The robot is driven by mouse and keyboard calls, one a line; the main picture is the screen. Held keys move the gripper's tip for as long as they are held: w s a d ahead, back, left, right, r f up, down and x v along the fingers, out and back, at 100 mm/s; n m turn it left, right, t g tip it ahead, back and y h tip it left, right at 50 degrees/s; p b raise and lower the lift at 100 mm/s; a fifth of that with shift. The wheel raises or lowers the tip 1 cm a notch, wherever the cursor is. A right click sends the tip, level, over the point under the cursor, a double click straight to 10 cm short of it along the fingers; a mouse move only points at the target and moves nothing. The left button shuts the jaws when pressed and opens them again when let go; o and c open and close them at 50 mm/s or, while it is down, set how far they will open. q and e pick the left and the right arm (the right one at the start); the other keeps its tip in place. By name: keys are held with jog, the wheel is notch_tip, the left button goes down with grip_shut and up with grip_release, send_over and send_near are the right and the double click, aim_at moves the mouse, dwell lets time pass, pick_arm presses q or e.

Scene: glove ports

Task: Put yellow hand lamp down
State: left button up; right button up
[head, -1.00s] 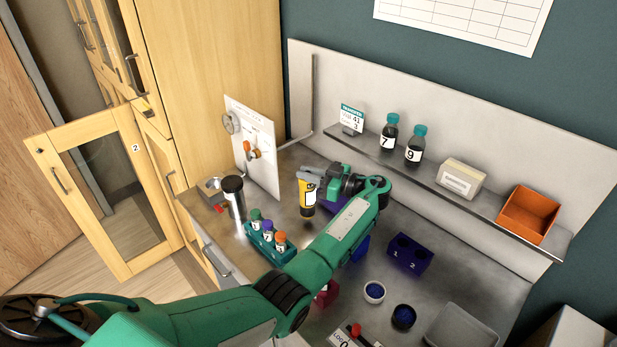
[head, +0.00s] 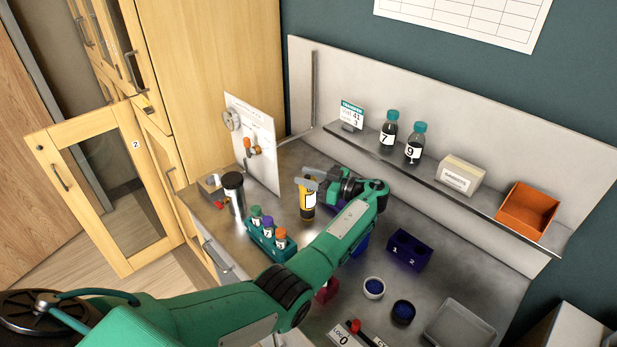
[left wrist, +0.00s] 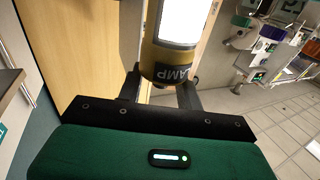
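The yellow hand lamp (head: 307,204) is upright at the middle of the bench, with a white label on its side. My left gripper (head: 309,186) is at its upper part, with the fingers closed around it. In the left wrist view the lamp (left wrist: 176,52) fills the space between the fingers (left wrist: 160,88), and part of the word LAMP shows. I cannot tell whether its base touches the bench. My right gripper is not in view.
The steel bench (head: 330,263) holds a rack of vials (head: 265,246), a black-capped cylinder (head: 235,195) and a white board (head: 255,145) left of the lamp. A dark blue two-hole block (head: 408,251) stands to the right. A shelf (head: 400,172) runs behind.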

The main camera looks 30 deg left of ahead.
pick_arm(q)
jog(key=shift+r, duration=0.2)
jog(key=d+b, duration=0.6)
jog(key=d, duration=0.6)
jog(key=shift+w, duration=0.35)
